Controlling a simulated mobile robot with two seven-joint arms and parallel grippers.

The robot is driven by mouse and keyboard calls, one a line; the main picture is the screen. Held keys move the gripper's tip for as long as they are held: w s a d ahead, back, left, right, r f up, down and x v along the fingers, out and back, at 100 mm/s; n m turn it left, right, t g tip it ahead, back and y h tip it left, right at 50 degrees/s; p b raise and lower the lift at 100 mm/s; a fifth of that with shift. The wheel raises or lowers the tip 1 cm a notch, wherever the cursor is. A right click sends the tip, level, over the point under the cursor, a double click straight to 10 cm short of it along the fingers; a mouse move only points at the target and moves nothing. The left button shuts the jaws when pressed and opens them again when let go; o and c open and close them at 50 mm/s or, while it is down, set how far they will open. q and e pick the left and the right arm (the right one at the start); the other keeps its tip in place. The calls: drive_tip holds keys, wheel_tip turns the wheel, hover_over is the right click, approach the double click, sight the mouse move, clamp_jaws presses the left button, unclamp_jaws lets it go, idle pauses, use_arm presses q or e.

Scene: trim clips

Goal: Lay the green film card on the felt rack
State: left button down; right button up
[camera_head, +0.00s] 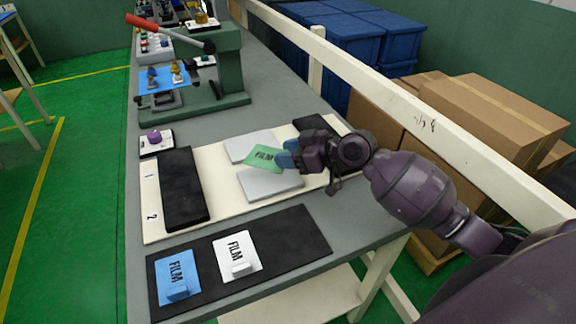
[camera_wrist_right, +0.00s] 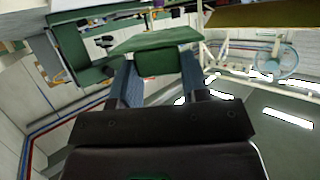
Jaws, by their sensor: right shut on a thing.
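The green film card (camera_head: 261,157) is held in my right gripper (camera_head: 287,157), over the cream board and its grey plates. In the right wrist view the card (camera_wrist_right: 158,41) is at the tips of the two blue fingers (camera_wrist_right: 160,76), which close on its grip block. A black felt mat (camera_head: 300,243), which looks like the felt rack, lies at the near edge of the table. A blue film card (camera_head: 170,268) and a white film card (camera_head: 233,249) lie on its left and middle; its right part is bare. My left gripper is not in view.
The cream board (camera_head: 218,212) carries a black pad (camera_head: 181,190) and two grey plates (camera_head: 272,184) (camera_head: 240,142). A green press with a red handle (camera_head: 220,75) stands farther back. A cream rail (camera_head: 420,110) runs along the table's right side.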

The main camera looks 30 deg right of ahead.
drive_tip(key=shift+f, duration=1.9)
